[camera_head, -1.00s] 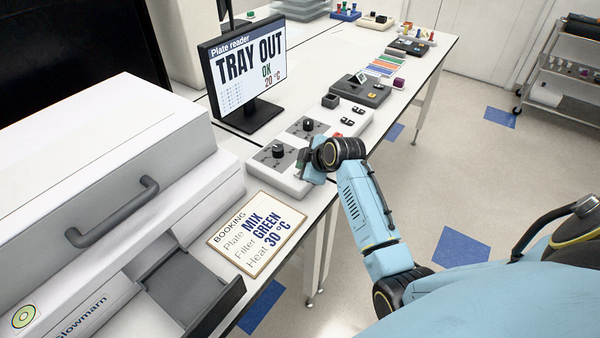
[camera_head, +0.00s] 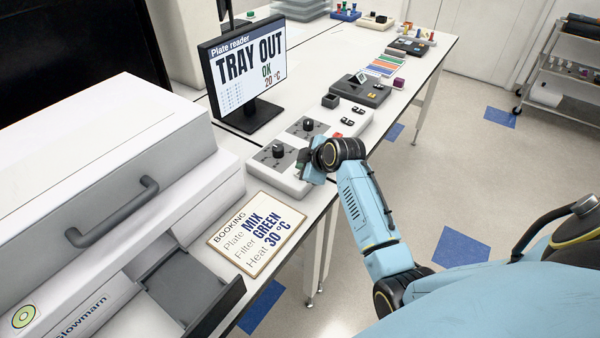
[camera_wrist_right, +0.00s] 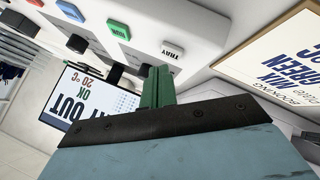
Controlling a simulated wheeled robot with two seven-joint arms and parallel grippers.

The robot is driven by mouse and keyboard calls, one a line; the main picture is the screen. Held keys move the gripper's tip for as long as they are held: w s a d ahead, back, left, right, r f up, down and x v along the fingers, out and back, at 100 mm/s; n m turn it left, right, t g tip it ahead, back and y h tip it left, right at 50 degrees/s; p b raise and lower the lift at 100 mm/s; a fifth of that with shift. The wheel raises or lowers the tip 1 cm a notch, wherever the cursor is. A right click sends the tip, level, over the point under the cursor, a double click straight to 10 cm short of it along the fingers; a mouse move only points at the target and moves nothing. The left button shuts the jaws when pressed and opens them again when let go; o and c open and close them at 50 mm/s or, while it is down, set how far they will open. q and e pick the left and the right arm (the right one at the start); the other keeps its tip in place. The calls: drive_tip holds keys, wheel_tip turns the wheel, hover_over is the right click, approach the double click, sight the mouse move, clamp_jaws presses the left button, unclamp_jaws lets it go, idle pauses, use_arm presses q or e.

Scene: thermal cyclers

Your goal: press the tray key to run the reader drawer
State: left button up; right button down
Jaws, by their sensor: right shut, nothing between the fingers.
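The white tray key (camera_wrist_right: 172,49), marked TRAY, is on the pale control panel (camera_head: 292,186) in the right wrist view. My right gripper (camera_head: 304,168) is over the near end of the panel. Its green fingertips (camera_wrist_right: 158,75) are shut and empty, close beside the tray key; I cannot tell whether they touch the panel. In the head view the gripper hides the key. The reader drawer (camera_head: 183,287) is out of the white reader (camera_head: 110,170), and no plate shows in it. The screen (camera_head: 248,62) reads TRAY OUT, OK, 20 °C. My left gripper is out of view.
A booking card (camera_head: 256,234) lies before the panel and reads MIX, GREEN, 30 °C. Black knobs (camera_head: 278,151) stand on the panel. Green (camera_wrist_right: 118,29) and blue (camera_wrist_right: 70,10) keys show in the wrist view. A grey device (camera_head: 360,90) sits farther along the bench.

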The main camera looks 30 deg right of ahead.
drive_tip(key=shift+f, duration=0.4)
